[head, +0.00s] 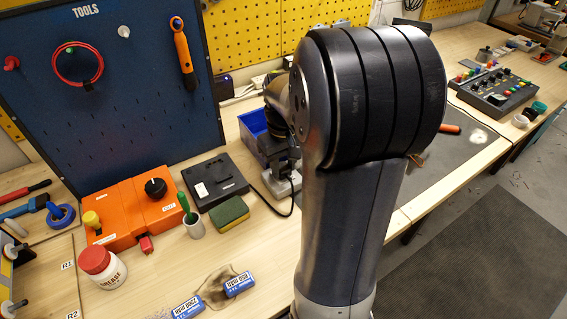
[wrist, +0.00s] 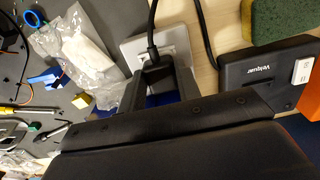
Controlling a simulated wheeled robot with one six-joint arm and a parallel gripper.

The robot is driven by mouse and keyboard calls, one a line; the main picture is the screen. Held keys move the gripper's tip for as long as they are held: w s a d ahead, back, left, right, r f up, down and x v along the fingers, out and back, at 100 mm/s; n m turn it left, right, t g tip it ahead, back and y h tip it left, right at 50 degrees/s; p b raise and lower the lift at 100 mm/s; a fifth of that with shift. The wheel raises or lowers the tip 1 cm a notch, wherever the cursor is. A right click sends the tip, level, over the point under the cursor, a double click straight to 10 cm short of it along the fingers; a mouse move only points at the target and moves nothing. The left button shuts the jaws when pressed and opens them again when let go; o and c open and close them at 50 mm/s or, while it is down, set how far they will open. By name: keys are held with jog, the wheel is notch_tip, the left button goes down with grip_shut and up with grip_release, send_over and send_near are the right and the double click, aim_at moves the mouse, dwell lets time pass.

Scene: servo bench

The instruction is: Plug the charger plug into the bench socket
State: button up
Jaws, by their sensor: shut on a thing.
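My gripper (wrist: 157,80) is shut on the black charger plug (wrist: 154,62), whose black cable runs up out of the wrist view. The plug is directly over the pale bench socket (wrist: 133,50); I cannot tell whether it is seated or just above it. In the head view my gripper (head: 282,165) points down at the grey-white bench socket (head: 291,184), and the plug is hidden there. The black charger box (head: 214,181) lies left of the socket, with its cable looping toward it. The box, marked Velquor, also shows in the wrist view (wrist: 258,68).
A blue bin (head: 252,126) stands just behind my gripper. A green-yellow sponge (head: 230,214), a cup (head: 194,226) and an orange box (head: 133,211) lie to the left. A grey mat (head: 440,165) with clutter lies to the right. Clear bags (wrist: 85,50) lie beside the socket.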

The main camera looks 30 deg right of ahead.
jog(key=shift+f, duration=0.3)
jog(key=o, duration=1.1)
jog(key=shift+c, duration=0.6)
